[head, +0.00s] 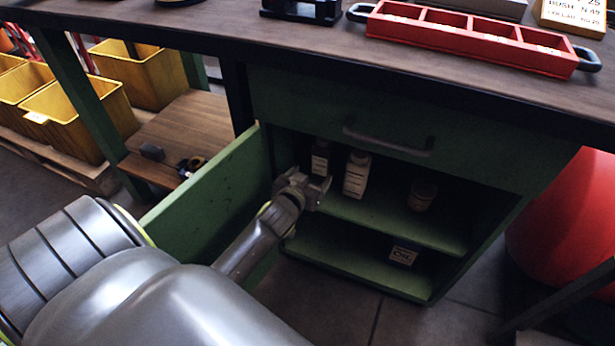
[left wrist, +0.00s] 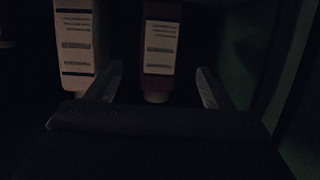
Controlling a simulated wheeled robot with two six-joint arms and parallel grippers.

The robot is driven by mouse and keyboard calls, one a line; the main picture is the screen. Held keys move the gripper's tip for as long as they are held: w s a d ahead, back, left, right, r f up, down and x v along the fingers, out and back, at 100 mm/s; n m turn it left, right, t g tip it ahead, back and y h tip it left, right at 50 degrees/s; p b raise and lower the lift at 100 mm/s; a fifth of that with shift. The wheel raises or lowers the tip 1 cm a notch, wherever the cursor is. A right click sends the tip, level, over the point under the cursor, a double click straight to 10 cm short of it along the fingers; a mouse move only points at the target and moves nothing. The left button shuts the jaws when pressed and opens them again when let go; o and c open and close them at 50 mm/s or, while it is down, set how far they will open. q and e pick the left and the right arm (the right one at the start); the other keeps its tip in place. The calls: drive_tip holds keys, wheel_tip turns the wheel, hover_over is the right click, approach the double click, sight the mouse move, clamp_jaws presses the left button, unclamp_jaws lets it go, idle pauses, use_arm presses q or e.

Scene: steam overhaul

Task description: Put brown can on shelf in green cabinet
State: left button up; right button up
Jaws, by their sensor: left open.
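The green cabinet (head: 505,165) stands under the workbench with its door (head: 205,198) swung open to the left. The brown can (head: 320,157), dark with a pale label, stands on the upper green shelf (head: 385,222) at the left side. In the left wrist view the brown can (left wrist: 162,42) appears upside down, between my open fingers. My left gripper (head: 318,184) is open at the cabinet opening, just in front of the brown can. Whether the fingers touch the can I cannot tell. My right gripper is not in view.
A white bottle (head: 356,174) stands close to the right of the brown can; it also shows in the left wrist view (left wrist: 77,40). A small can (head: 422,195) stands farther right. A labelled oil container (head: 402,256) is on the lower shelf. A drawer handle (head: 388,140) sticks out above.

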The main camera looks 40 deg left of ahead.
use_arm(q)
drive_tip(key=shift+v, duration=0.85)
drive_tip(key=s+d+r+m+t, duration=0.1)
drive_tip(key=s+d+r+t, duration=0.1)
drive_tip(key=s+r, duration=0.3)
drive_tip(key=s+d+r+m+t+h, duration=0.1)
drive_tip(key=s+d+r+t, duration=0.2)
drive_tip(key=r, duration=0.9)
drive_tip(key=s+d+r+m+t+h, duration=0.1)
drive_tip(key=s+d+r+t, duration=0.1)
drive_tip(key=s+r+t, duration=0.3)
drive_tip(key=s+r, duration=0.3)
drive_tip(key=r, duration=0.1)
drive_tip(key=shift+s+d+r+m+t, duration=0.2)
drive_tip(key=shift+s+d+m+t, duration=0.1)
drive_tip(key=shift+d+m, duration=0.1)
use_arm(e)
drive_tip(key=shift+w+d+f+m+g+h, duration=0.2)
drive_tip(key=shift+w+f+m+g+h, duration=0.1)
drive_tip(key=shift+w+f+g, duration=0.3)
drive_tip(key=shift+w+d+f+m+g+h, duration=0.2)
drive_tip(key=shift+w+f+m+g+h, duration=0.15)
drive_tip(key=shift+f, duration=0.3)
use_arm(q)
drive_tip(key=shift+w, duration=0.1)
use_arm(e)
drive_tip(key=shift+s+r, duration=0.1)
